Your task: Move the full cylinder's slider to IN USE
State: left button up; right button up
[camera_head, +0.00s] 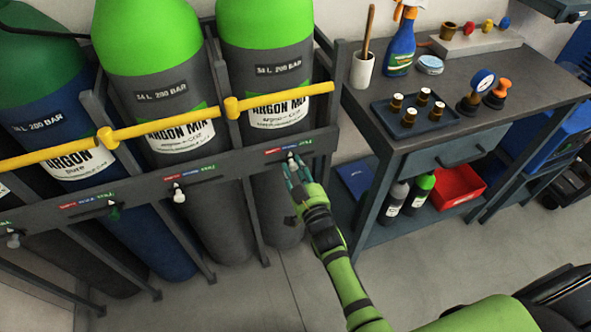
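A dark rail crosses the cylinder rack, with a red, blue and green label strip and a slider for each cylinder. The right argon mix cylinder (266,62) has its pale slider (291,157) near the blue middle part of its strip. My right gripper (296,168) is at this slider, its teal fingers partly covering it; whether they touch it is unclear. The middle argon mix cylinder (150,60) has a white slider (179,194) near the red end. My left gripper is out of view.
Yellow bars (165,124) run across the cylinders above the rail. A red bin (458,187) is below. The floor in front is clear.

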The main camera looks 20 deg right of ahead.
jog(key=shift+r, duration=0.15)
jog(key=shift+s, duration=0.25)
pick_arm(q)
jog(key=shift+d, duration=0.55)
pick_arm(e)
jog(key=s, duration=1.1)
jog(key=shift+s+d, duration=0.15)
jog(key=shift+s, duration=0.15)
